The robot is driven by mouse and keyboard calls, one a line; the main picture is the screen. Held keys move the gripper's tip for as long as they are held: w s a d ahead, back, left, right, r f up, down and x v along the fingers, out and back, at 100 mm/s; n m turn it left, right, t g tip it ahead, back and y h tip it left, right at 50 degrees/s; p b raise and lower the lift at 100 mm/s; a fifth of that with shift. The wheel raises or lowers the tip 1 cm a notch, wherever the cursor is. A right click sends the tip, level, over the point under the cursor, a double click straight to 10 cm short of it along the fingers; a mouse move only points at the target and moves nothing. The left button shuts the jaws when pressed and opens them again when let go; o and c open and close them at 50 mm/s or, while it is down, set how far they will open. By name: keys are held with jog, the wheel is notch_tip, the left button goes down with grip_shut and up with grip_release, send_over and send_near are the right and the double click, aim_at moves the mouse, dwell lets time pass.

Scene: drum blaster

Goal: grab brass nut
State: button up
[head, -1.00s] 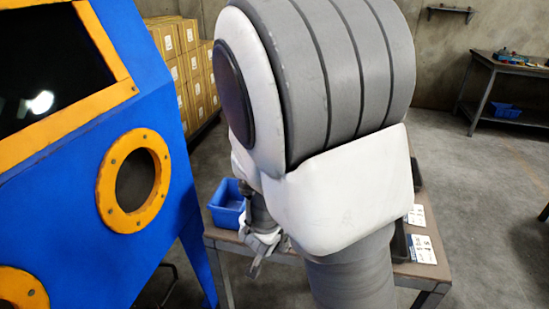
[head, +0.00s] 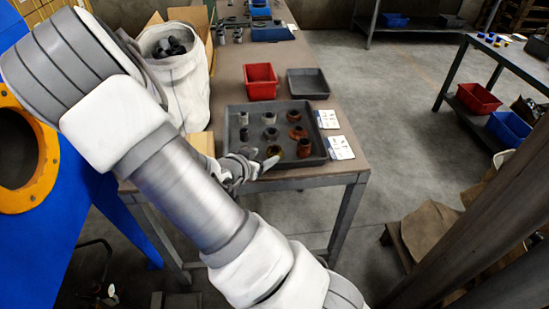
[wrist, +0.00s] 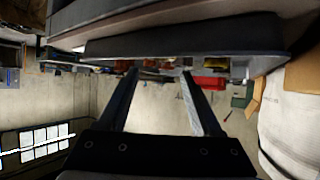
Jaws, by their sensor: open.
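A brass-coloured ring, which looks like the brass nut (head: 275,151), sits in the front part of a dark grey tray (head: 317,158); my fingers partly hide it. My gripper (head: 267,163) is at the tray's front left edge, with its fingertips close to the nut. I cannot tell whether they touch it. In the wrist view my gripper (wrist: 160,74) has its two fingers apart, with nothing clearly seen between them. That view looks turned over, and I cannot make out the nut there.
Several dark, grey and rusty parts share the tray, including a rusty cylinder (head: 304,147) right of the nut. White cards (head: 340,147) lie to the right. A red bin (head: 260,82), an empty grey bin (head: 308,82) and a white sack (head: 185,85) stand behind. A blue cabinet (head: 85,200) is at left.

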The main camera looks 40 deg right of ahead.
aim_at(277, 149)
jog(key=b+x, duration=0.2)
jog(key=x, duration=0.5)
jog(key=shift+w+d, duration=0.1)
jog(key=shift+w, duration=0.05)
grip_shut()
